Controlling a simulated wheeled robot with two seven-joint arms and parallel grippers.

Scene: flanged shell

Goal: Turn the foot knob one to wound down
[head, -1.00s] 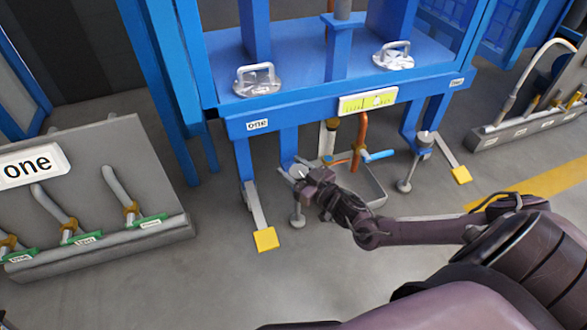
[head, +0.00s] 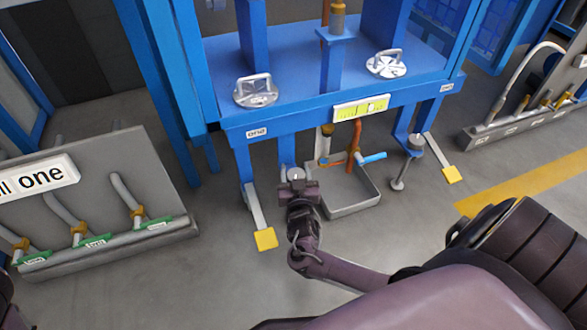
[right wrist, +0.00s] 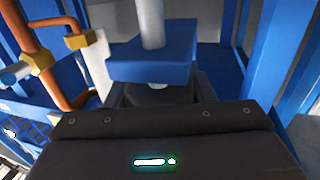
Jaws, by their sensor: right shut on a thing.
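Foot knob one (head: 297,173) is at the foot of the blue frame's front leg by the label "one" (head: 257,132). My right gripper (head: 298,184) is shut on it, and the jaws and wrist hide most of the knob and the foot below. In the right wrist view, a dark round knob (right wrist: 150,94) shows under a blue bracket (right wrist: 152,64) with a grey rod through it. My left gripper is not in view.
A yellow pedal (head: 265,239) lies just left of my right arm. A grey tray (head: 350,203) stands to the right, below an orange pipe (head: 354,140) and blue-handled valve (head: 372,157). Another foot (head: 398,184) and yellow pedal (head: 452,175) are farther right. A green level gauge (head: 361,108) is on the front beam.

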